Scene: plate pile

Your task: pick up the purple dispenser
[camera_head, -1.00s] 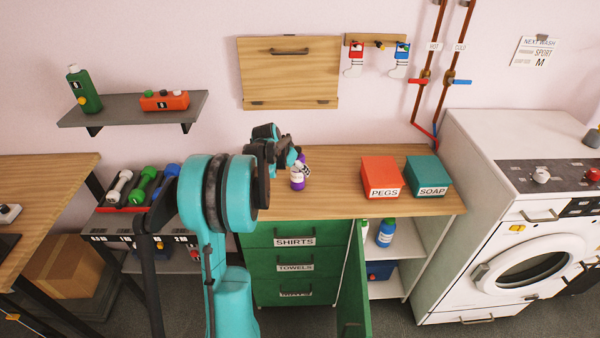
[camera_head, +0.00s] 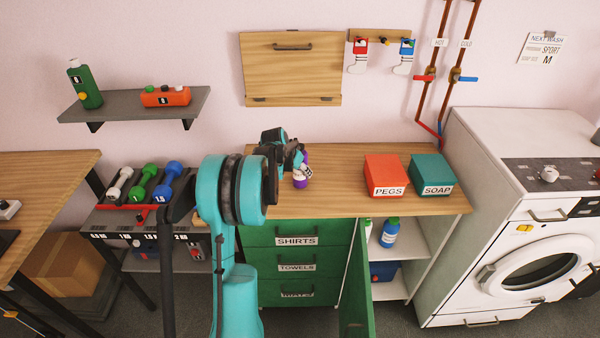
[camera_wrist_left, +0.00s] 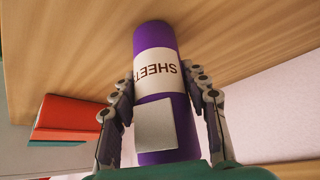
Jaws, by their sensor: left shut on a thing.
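The purple dispenser (camera_wrist_left: 158,105) with a white label reading "SHEET" fills the middle of the left wrist view. In the head view the dispenser (camera_head: 301,182) is small and partly hidden, at the left part of the wooden counter (camera_head: 345,193). My left gripper (camera_head: 301,165) comes in from the left, with its fingers (camera_wrist_left: 165,95) on both sides of the dispenser, shut on it. Whether the dispenser's base touches the counter I cannot tell. My right gripper is not in view.
A red PEGS box (camera_head: 385,170) and a teal SOAP box (camera_head: 431,168) stand to the right on the counter. A green cabinet door (camera_head: 356,290) hangs open below. The counter between dispenser and boxes is clear. A shelf (camera_head: 130,107) is on the wall at left.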

